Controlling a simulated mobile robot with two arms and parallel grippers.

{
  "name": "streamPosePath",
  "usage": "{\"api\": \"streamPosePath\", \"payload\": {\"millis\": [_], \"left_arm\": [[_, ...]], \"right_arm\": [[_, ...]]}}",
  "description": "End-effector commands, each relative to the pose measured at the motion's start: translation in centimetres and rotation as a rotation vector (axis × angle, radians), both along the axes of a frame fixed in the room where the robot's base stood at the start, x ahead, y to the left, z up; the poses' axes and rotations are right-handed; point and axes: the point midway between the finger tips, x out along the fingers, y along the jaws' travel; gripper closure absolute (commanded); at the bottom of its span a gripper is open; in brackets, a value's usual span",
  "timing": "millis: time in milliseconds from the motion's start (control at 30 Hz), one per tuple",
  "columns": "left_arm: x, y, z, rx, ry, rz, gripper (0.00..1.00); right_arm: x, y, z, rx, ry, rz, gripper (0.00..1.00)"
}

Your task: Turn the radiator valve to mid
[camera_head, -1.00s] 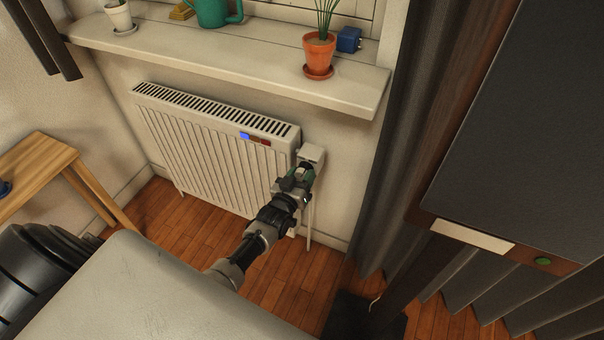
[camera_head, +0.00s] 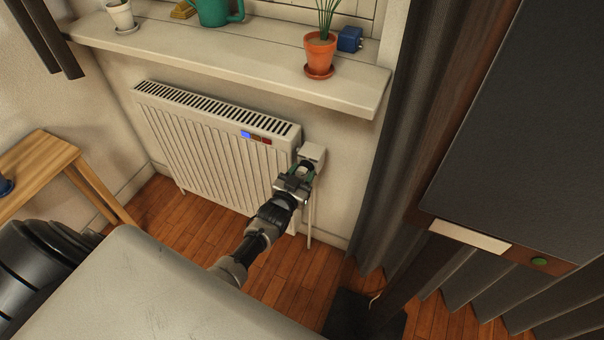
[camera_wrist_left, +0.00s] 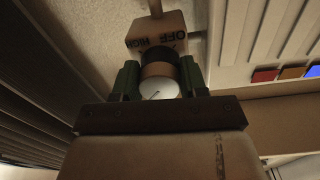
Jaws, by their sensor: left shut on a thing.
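The radiator valve (camera_head: 312,152) is a pale block at the right end of the white radiator (camera_head: 215,150). In the left wrist view its body (camera_wrist_left: 157,35) bears the words OFF and HIGH. Its knob (camera_wrist_left: 159,88) has a white round face with a faint small mark and a brown band behind. My left gripper (camera_head: 303,171) is shut on the knob, which it mostly hides in the head view. In the left wrist view the green fingers of the left gripper (camera_wrist_left: 160,80) lie on both sides of it. The knob's exact setting is not readable. My right gripper is not in view.
A light strip (camera_head: 256,137) on the radiator has a bright blue patch, with darker brown and red ones. A sill (camera_head: 240,62) above holds a potted plant (camera_head: 320,52), a blue box (camera_head: 349,39) and a green can (camera_head: 215,12). A grey curtain (camera_head: 385,150) hangs to the right.

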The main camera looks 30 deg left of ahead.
Motion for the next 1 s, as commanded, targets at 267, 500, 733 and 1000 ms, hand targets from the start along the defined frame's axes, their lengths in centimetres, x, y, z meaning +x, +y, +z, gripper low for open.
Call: {"api": "streamPosePath", "payload": {"millis": [267,500,733,1000], "left_arm": [[-0.1,0.0,-0.2,-0.001,0.005,0.0,0.39],[0.0,0.0,-0.1,-0.002,0.002,0.0,0.32],[-1.4,-0.1,-0.1,-0.002,0.004,-0.001,0.32],[-6.8,-0.2,-0.1,-0.002,0.005,0.0,0.32]], "right_arm": [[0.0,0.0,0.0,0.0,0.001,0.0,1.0],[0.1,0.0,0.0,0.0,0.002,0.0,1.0],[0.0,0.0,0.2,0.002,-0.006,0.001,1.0],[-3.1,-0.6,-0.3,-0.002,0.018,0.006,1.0]]}}
